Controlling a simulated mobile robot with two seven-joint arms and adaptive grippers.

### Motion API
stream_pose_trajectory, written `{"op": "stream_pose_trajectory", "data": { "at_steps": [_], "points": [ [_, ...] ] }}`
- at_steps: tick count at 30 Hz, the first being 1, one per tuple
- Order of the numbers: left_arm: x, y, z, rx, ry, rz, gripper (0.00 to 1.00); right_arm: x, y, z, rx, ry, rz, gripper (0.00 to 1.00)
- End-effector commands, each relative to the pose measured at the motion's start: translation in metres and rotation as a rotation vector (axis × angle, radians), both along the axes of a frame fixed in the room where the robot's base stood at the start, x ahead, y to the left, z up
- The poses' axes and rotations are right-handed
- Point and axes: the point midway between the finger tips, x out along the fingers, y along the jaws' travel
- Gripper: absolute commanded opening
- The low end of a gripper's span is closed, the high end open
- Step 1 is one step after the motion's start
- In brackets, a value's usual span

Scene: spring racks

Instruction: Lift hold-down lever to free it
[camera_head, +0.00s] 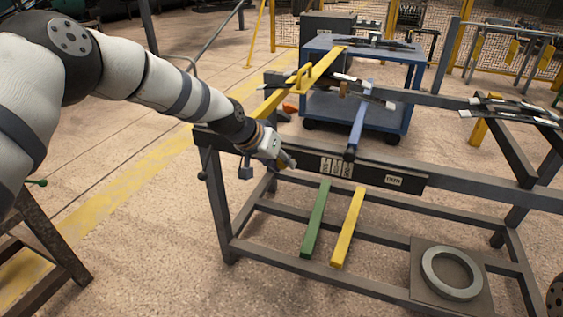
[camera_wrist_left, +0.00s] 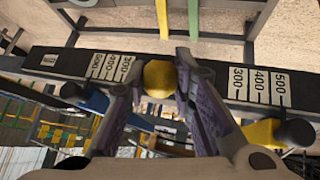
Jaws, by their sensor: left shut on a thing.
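My left gripper (camera_head: 287,162) is at the near left part of the rack's front rail, its arm coming in from the left. In the left wrist view, the gripper (camera_wrist_left: 160,78) has its two purple-grey fingers shut on a rounded yellow knob (camera_wrist_left: 159,79), which looks like the end of the hold-down lever. In the head view the gripper hides this knob. I cannot tell how the knob joins the lever. A yellow bar (camera_head: 322,68) and a blue bar (camera_head: 359,127) lie across the top of the rack. My right gripper is not in view.
The dark rack frame (camera_head: 222,215) carries a rail with number labels (camera_head: 337,168). Green (camera_head: 316,220) and yellow (camera_head: 348,228) bars lie low across the rack. A grey ring (camera_head: 451,273) lies on a lower plate. A blue cart (camera_head: 395,58) stands behind. Floor left of the rack is open.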

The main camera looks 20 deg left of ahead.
Motion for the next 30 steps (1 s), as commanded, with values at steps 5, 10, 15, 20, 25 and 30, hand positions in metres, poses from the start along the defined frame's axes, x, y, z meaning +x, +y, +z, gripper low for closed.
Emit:
{"op": "stream_pose_trajectory", "data": {
  "at_steps": [5,10,15,20,25,30],
  "points": [
    [0.005,0.000,0.006,-0.002,-0.019,0.005,0.25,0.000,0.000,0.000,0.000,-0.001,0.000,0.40],
    [0.003,0.000,0.004,-0.002,-0.012,0.003,0.44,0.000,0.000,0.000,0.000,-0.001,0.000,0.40],
    [0.002,0.000,0.002,-0.001,-0.008,0.002,0.44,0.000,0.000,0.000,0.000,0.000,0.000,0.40],
    [-0.006,0.005,0.015,0.000,-0.010,0.003,0.44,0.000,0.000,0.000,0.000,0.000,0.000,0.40],
    [-0.033,0.018,0.052,-0.002,-0.012,0.002,0.44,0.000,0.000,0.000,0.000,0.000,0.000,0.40],
    [-0.055,0.029,0.081,-0.002,-0.011,0.003,0.44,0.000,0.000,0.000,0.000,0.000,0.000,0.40]
  ]
}}
